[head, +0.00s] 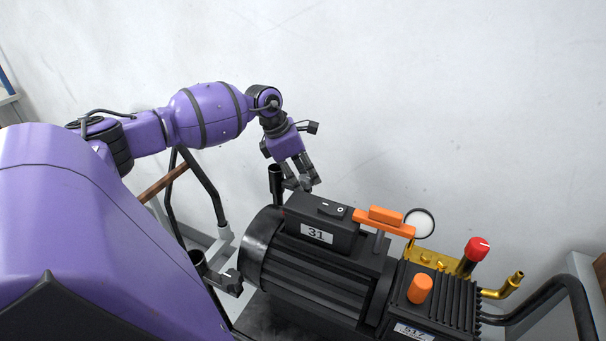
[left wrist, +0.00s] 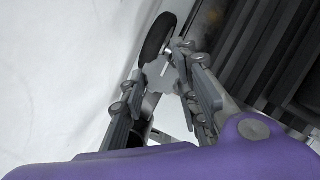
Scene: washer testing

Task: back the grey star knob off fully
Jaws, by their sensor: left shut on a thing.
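My left gripper (head: 302,186) reaches down behind the black motor unit (head: 310,285), near the back end of its switch box. In the left wrist view, its two fingers close from either side on a light grey, lobed piece that looks like the star knob (left wrist: 157,76). A white mark shows on the knob. The fingers and the motor unit hide the knob in the head view. My right gripper is in neither view.
A black upright tube (head: 276,186) stands just left of the gripper. A dark knob (head: 231,283) sits at the motor's left. An orange handle (head: 384,217), round gauge (head: 420,223), red knob (head: 477,248) and orange cap (head: 420,288) stand to the right. A wall is behind.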

